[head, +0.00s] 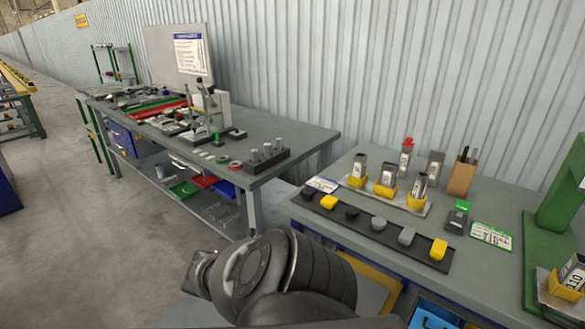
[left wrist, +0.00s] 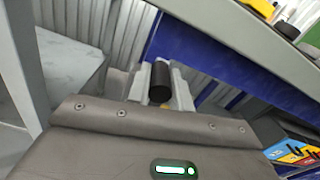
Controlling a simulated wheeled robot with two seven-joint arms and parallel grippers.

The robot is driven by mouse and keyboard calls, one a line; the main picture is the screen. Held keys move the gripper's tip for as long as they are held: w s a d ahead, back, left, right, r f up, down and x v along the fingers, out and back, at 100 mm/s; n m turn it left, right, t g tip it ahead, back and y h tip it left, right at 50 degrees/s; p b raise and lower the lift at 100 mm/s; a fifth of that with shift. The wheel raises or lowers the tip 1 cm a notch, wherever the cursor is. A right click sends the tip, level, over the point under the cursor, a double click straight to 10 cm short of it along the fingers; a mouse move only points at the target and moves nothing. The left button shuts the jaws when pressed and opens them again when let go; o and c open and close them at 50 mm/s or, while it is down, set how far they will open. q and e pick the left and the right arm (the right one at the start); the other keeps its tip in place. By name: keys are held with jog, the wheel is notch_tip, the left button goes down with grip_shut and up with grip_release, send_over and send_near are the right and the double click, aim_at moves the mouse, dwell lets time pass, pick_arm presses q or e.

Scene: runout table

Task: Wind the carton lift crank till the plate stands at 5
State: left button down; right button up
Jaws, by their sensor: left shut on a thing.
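In the left wrist view my left gripper (left wrist: 160,92) is shut on a black cylindrical grip (left wrist: 160,76), which looks like the handle of the crank. The pale fingers stand on either side of it. The rest of the crank is hidden behind the gripper body. In the head view my dark arm covers the bottom middle, and the crank is not seen there. I cannot make out the lift's plate or a scale with a 5 in either view. My right gripper is not in view.
A bench (head: 475,210) on the right carries a dark strip (head: 330,215) of small blocks, yellow-based holders and a green stand (head: 560,200). A longer workbench (head: 300,142) with tools stands behind, along the corrugated wall. The floor (head: 60,230) at left is clear.

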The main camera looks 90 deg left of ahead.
pick_arm(q)
jog(key=c, duration=1.3)
grip_release()
jog(key=shift+f, duration=0.1)
jog(key=shift+o, duration=0.2)
jog(key=v, duration=1)
jog(key=shift+s+d, duration=0.25)
jog(key=shift+d, duration=0.1)
